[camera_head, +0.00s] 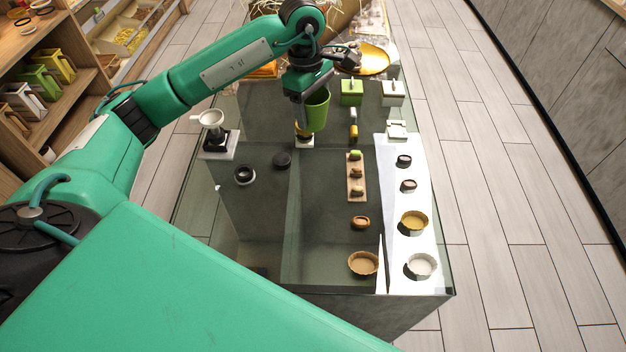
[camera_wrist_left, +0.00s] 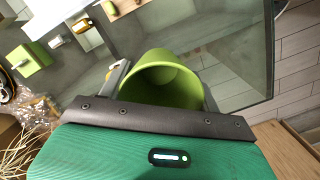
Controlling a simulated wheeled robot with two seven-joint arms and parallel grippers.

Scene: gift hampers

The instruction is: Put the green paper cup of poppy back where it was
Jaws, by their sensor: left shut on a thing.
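The green paper cup (camera_head: 317,110) is in my left gripper (camera_head: 304,112), above the far part of the glass-topped counter. In the left wrist view the cup (camera_wrist_left: 160,80) shows its open mouth and looks empty inside, with the gripper's dark edge in front of it. The gripper is shut on the cup's side. Below the cup, a small yellow item on a white base (camera_head: 305,143) stands on the counter, partly hidden by the gripper. I cannot tell how high the cup is above it. My right gripper is not in view.
A white cup on a stand (camera_head: 211,120) is at the left. A wooden board with small pieces (camera_head: 351,192) lies right of centre. Green (camera_head: 352,93) and white boxes (camera_head: 392,94) and a gold plate (camera_head: 374,58) are at the far end. Bare glass (camera_head: 325,215) is nearer me.

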